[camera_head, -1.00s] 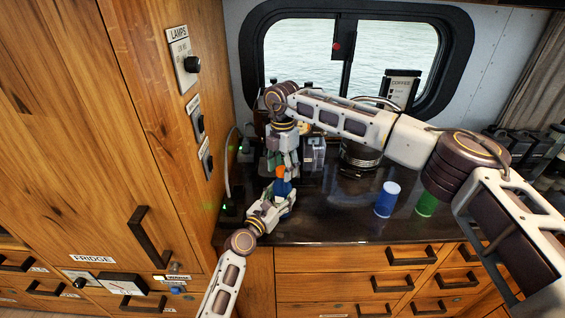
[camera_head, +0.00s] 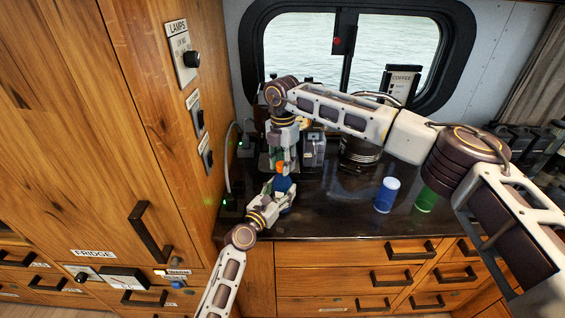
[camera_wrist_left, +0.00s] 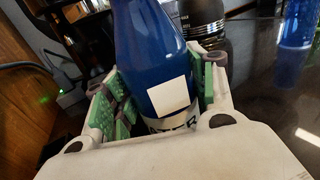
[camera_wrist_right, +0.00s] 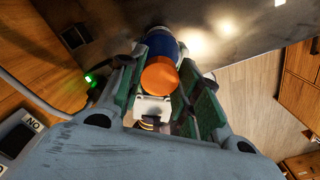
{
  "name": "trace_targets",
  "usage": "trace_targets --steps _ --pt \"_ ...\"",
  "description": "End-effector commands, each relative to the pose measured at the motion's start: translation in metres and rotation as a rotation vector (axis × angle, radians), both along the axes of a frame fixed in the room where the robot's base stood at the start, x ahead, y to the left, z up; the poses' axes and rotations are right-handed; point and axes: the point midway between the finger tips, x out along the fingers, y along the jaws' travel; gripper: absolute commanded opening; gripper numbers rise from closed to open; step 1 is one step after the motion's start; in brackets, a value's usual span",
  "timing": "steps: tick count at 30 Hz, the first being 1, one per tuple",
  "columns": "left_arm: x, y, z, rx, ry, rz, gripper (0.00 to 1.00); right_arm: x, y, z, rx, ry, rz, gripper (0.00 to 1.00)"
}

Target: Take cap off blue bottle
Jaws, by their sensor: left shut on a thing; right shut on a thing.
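The blue bottle (camera_wrist_left: 150,45) with a white label stands on the dark counter. My left gripper (camera_wrist_left: 160,100) is shut around its body from the front; in the head view the left gripper (camera_head: 280,190) is low at the bottle (camera_head: 284,184). The orange cap (camera_wrist_right: 158,77) sits at the top of the bottle, and a bit of it shows in the head view (camera_head: 281,166). My right gripper (camera_wrist_right: 160,88) points down from above with its green-padded fingers on both sides of the cap, shut on it. In the head view the right gripper (camera_head: 283,158) partly hides the cap.
A blue cup (camera_head: 387,195) and a green cup (camera_head: 426,199) stand on the counter (camera_head: 330,215) to the right. A dark kettle-like pot (camera_head: 360,155) stands behind. The wooden wall with switches (camera_head: 187,58) is close on the left.

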Motion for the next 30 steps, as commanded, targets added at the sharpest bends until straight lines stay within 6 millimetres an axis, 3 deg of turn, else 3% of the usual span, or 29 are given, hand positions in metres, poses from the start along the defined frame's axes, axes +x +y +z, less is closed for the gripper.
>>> trace_targets --steps 30 --pt "0.0002 0.0005 0.0000 0.000 0.000 0.001 0.00 0.0000 0.0004 0.0004 0.000 0.001 0.831 0.05"
